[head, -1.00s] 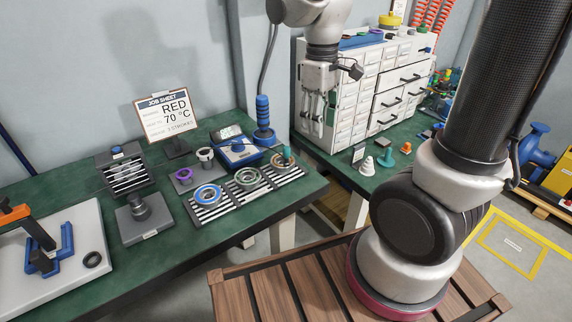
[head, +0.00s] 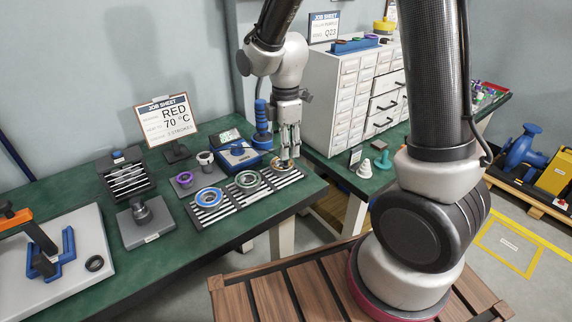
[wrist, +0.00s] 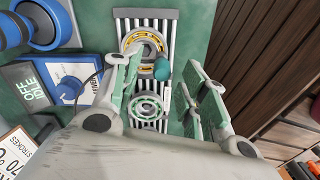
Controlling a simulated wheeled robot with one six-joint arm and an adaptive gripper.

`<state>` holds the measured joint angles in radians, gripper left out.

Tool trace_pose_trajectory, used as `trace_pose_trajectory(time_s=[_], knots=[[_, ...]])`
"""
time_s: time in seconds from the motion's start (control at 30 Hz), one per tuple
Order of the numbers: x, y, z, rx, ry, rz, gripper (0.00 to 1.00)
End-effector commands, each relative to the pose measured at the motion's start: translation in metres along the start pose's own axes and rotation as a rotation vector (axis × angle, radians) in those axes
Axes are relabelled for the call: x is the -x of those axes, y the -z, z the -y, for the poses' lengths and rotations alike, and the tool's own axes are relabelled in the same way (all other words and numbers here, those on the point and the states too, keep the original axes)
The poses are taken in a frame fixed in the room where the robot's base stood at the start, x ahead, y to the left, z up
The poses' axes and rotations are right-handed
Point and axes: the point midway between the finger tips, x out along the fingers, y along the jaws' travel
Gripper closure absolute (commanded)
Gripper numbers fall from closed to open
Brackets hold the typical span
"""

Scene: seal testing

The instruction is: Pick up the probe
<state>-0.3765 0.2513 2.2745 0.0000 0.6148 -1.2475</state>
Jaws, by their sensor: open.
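A small teal-topped piece (wrist: 162,70), which looks like the probe, stands over the far ring (wrist: 130,44) on the slatted rack. My gripper (wrist: 164,88) is open, with its two green-padded fingers on either side of the teal piece and nothing held. In the head view my gripper (head: 287,156) points down over the rack's right end and hides the teal piece there. I cannot tell whether the fingers reach down to its height. A green ring (wrist: 146,107) lies on the rack nearer the wrist camera.
A blue device (head: 238,153) stands left of the gripper, and a blue-handled tool (head: 262,122) on a base stands close behind. A blue ring (head: 208,197) lies on the rack's left end. The job sheet (head: 167,118) stands farther left. A drawer cabinet (head: 343,100) stands right.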

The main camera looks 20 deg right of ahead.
Motion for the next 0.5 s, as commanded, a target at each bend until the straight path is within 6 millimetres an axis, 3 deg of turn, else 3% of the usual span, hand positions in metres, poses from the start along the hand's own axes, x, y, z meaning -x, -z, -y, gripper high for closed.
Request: trace_pose_trajectory(time_s=[0.2, 0.43, 0.5], knots=[[-0.028, -0.001, 0.003, -0.001, 0.002, 0.001, 0.57], [-0.030, -0.001, 0.002, -0.001, 0.000, 0.000, 0.57], [-0.030, -0.001, 0.002, -0.001, 0.001, 0.000, 0.66]])
